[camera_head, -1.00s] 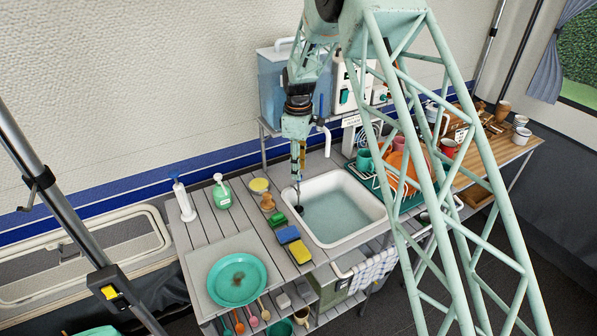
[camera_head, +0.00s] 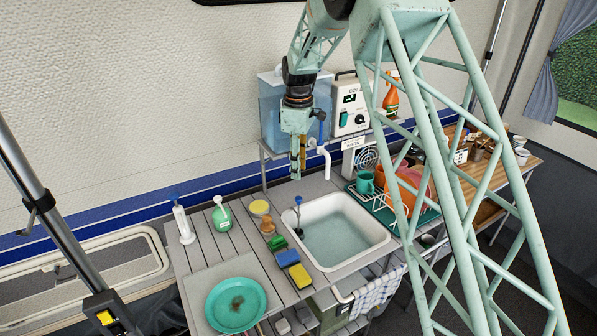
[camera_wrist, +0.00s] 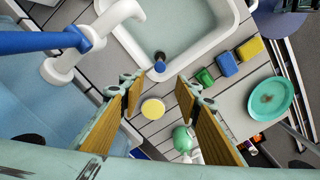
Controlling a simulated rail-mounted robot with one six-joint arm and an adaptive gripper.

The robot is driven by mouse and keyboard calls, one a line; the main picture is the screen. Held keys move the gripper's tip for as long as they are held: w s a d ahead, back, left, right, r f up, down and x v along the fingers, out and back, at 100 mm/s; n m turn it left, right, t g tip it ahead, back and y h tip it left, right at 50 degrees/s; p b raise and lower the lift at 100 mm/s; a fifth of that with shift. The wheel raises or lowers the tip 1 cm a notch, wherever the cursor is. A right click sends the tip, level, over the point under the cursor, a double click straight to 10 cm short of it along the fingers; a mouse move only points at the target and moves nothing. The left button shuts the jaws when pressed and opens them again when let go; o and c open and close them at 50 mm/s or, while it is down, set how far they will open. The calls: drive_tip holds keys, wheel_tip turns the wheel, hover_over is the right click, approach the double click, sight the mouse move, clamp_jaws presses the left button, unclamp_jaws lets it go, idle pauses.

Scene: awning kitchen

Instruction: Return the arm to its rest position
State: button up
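My gripper (camera_head: 298,167) hangs pointing down above the back left corner of the sink, clear of the counter. In the wrist view its two wood-toned fingers (camera_wrist: 161,84) stand apart with nothing between them. My pale green lattice arm reaches down to it from the top of the head view. A slim upright thing with a blue top (camera_head: 298,202) stands at the sink's left corner, below the gripper and apart from it. Its blue top also shows in the wrist view (camera_wrist: 160,57).
The white sink (camera_head: 372,243) holds water. A white tap (camera_head: 323,158) and blue water tank (camera_head: 271,118) are close to the gripper. Sponges (camera_head: 288,258), a green soap bottle (camera_head: 222,218), a teal plate (camera_head: 236,304) and a dish rack (camera_head: 375,205) share the counter. Wall space at left is free.

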idle(0.4)
drive_tip(key=s+d+r+m+t+b, duration=0.1)
drive_tip(key=s+d+r+m, duration=0.2)
drive_tip(key=s+d+r, duration=0.45)
drive_tip(key=s+d+r+m+b, duration=0.15)
drive_tip(key=s+d+r, duration=0.25)
drive_tip(key=s+r, duration=0.55)
drive_tip(key=s+d+r+m+t+b, duration=0.1)
drive_tip(key=s+d+r+m, duration=0.2)
drive_tip(key=s+d+r, duration=0.55)
drive_tip(key=s+d+f+m+b, duration=0.1)
drive_tip(key=s+d+m, duration=0.1)
drive_tip(key=s, duration=1)
drive_tip(key=s+d+f+m+t, duration=0.1)
drive_tip(key=s+d+f+m, duration=0.1)
drive_tip(key=s, duration=1)
drive_tip(key=s+d+f+m+t+b, duration=0.1)
drive_tip(key=s+m, duration=0.3)
drive_tip(key=s, duration=0.8)
drive_tip(key=shift+d+f+b, duration=0.25)
drive_tip(key=shift+d+b, duration=0.1)
drive_tip(key=shift+d, duration=0.1)
drive_tip(key=shift+w, duration=0.1)
